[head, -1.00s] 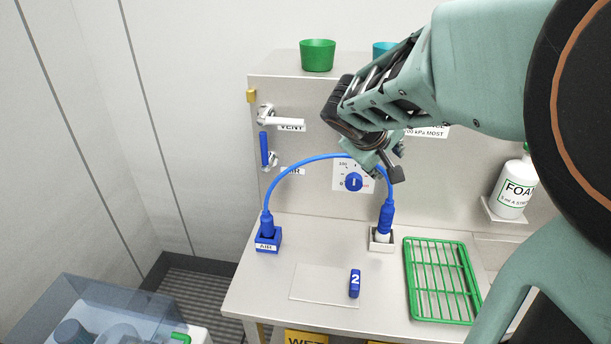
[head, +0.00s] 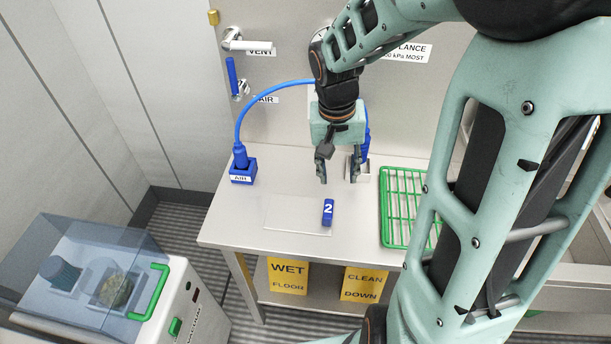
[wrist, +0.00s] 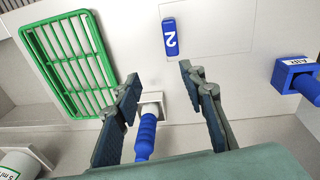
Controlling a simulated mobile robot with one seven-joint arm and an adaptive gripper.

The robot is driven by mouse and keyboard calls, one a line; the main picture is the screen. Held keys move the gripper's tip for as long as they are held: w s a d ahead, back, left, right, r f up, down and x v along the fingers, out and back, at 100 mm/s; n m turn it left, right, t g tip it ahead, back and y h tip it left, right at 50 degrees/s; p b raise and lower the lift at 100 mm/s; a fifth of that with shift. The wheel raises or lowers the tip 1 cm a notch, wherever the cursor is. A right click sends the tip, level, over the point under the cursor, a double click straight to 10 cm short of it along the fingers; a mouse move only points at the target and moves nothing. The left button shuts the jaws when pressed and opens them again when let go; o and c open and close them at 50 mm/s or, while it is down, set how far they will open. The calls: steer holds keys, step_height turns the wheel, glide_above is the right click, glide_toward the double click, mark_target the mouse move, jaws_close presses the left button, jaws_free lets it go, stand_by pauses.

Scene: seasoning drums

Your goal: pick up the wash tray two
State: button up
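The wash tray two appears as a pale, flat, almost colourless rectangle (head: 288,215) on the metal bench, with a blue block marked "2" (head: 328,212) at its right end. In the wrist view the block (wrist: 170,37) lies just beyond my fingertips, and the faint pale rectangle (wrist: 215,28) extends to its right. My gripper (head: 338,180) points down above the bench, behind the block in the head view. Its two fingers are apart with nothing between them, as the wrist view also shows (wrist: 160,73).
A green wire rack (head: 400,240) lies right of the block. A blue hose (head: 262,98) arches from the AIR socket (head: 243,175) to a connector (wrist: 146,132) near my fingers. A clear-lidded machine (head: 90,270) stands at lower left. Yellow signs (head: 289,275) hang below the bench.

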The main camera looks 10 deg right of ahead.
mark_target(328, 208)
steer(key=shift+s+a+f+m+g+y, duration=0.15)
steer(key=shift+s+a+f+m+y, duration=0.15)
steer(key=shift+a+f, duration=0.2)
steer(key=shift+s+a+f+m+g+y, duration=0.15)
steer(key=shift+s+a+f+m+y, duration=0.15)
steer(key=shift+a+f, duration=0.15)
step_height(328, 208, down, 10)
steer(key=shift+r+b, duration=0.1)
steer(key=shift+b, duration=0.35)
jaws_close()
